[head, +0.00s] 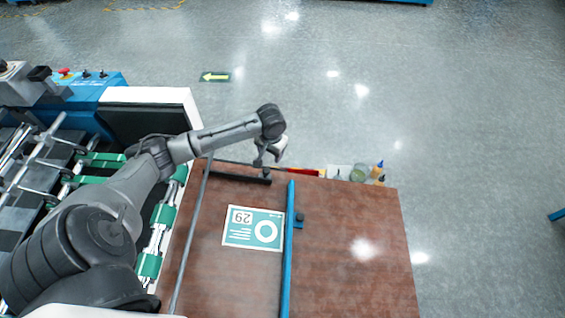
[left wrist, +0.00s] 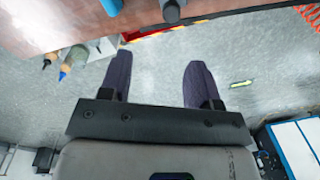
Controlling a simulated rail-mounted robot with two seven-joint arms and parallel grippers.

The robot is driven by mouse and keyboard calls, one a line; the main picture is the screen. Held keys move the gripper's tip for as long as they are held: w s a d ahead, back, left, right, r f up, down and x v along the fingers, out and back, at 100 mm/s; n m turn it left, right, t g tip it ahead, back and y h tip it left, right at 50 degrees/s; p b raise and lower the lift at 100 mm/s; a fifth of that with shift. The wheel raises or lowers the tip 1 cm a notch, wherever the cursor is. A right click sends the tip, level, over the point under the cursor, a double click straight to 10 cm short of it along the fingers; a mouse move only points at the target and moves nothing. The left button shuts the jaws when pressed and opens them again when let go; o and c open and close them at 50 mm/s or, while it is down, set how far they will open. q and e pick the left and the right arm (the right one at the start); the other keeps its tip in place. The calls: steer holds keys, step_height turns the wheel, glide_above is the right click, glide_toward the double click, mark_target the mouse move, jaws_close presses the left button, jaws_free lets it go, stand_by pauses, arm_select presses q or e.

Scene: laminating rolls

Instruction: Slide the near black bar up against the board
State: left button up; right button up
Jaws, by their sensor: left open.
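A black bar (head: 240,175) lies along the far edge of the brown table, beyond the printed green-and-white board (head: 240,240) and apart from it. No second black bar shows nearer in the head view. The board lies flat, left of a long blue rail (head: 287,255). My left gripper (head: 270,158) is above the table's far edge, close to the bar's right end. The left wrist view shows its two dark fingers (left wrist: 158,78) spread wide, with nothing between them. A black rounded end (left wrist: 172,11) shows beyond the fingers at the top. My right gripper is not in view.
Bottles (head: 376,172) and a red strip (head: 303,172) are at the table's far edge. A small black knob (head: 300,217) sits beside the blue rail. A thin metal rod (head: 190,240) runs along the table's left side, next to the green-roller machine (head: 160,215). The table's right part is clear.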

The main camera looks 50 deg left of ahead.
mark_target(266, 170)
arm_select(q)
steer(key=shift+g, duration=0.3)
steer(key=a+f+b, duration=0.1)
steer(key=f, duration=0.3)
steer(key=f+b, duration=0.2)
steer(key=f, duration=0.3)
steer(key=s+a+f+b, duration=0.1)
steer(key=f, duration=0.3)
steer(key=shift+a+f+b, duration=0.25)
steer(key=shift+a+b, duration=0.05)
steer(key=shift+b, duration=0.1)
steer(key=shift+c, duration=0.4)
jaws_close()
